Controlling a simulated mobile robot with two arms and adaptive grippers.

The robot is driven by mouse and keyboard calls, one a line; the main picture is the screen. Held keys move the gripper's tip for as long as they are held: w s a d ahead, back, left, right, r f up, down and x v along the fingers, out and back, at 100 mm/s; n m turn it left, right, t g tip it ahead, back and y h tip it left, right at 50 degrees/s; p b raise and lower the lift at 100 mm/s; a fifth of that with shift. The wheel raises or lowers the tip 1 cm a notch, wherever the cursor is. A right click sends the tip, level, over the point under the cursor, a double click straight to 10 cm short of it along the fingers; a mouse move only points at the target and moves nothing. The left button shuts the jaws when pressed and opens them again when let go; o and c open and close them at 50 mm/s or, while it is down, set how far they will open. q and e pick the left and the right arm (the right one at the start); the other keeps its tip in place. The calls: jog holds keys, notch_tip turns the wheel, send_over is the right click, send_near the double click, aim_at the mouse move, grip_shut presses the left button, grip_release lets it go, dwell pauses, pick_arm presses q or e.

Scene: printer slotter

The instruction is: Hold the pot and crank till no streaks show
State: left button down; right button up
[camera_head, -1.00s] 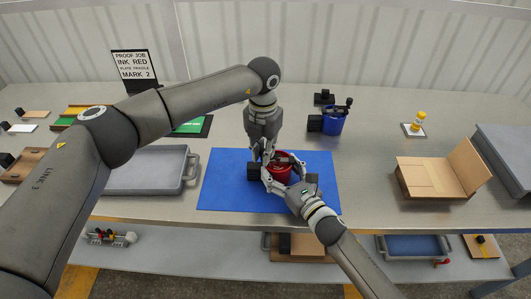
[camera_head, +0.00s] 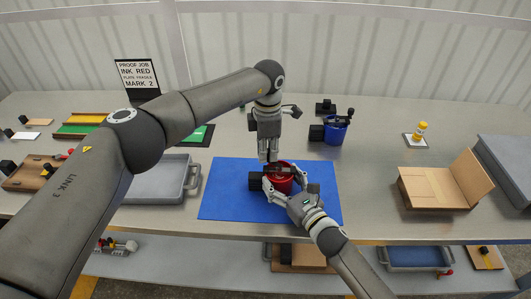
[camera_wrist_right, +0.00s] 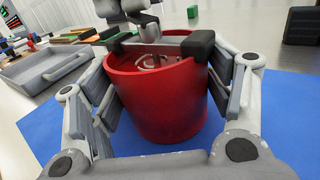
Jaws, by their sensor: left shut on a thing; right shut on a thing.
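The red pot (camera_head: 281,184) stands upright on the blue mat (camera_head: 228,202). In the right wrist view the pot (camera_wrist_right: 158,105) fills the middle, with a grey bar across its rim and a black block (camera_wrist_right: 198,43) at the bar's right end. My right gripper (camera_head: 281,189) is shut on the pot, one finger on either side of its wall. My left gripper (camera_head: 268,158) points down from above and is shut at the crank, over the pot's far side. The crank's grip is mostly hidden by the fingers.
A blue pot (camera_head: 336,131) with a black crank stands behind, to the right. A grey tray (camera_head: 158,182) lies left of the mat, and an open cardboard box (camera_head: 440,187) stands right. The sign (camera_head: 137,76) reads "PROOF JOB INK RED". Bare table lies between mat and box.

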jog(key=shift+s+f, duration=0.1)
pick_arm(q)
jog(key=shift+w+d+m, duration=0.3)
jog(key=shift+d+m, duration=0.1)
jog(key=shift+m, duration=0.95)
jog(key=shift+w+d+m, duration=0.35)
jog(key=shift+d+m, duration=0.05)
jog(key=shift+m, duration=1)
jog(key=shift+w+d+m, duration=0.3)
jog(key=shift+d+m, duration=0.1)
jog(key=shift+m, duration=0.95)
jog(key=c, duration=1.3)
grip_release()
jog(key=shift+c, duration=0.2)
jog(key=shift+r, duration=0.1)
notch_tip(320, 180, up, 12)
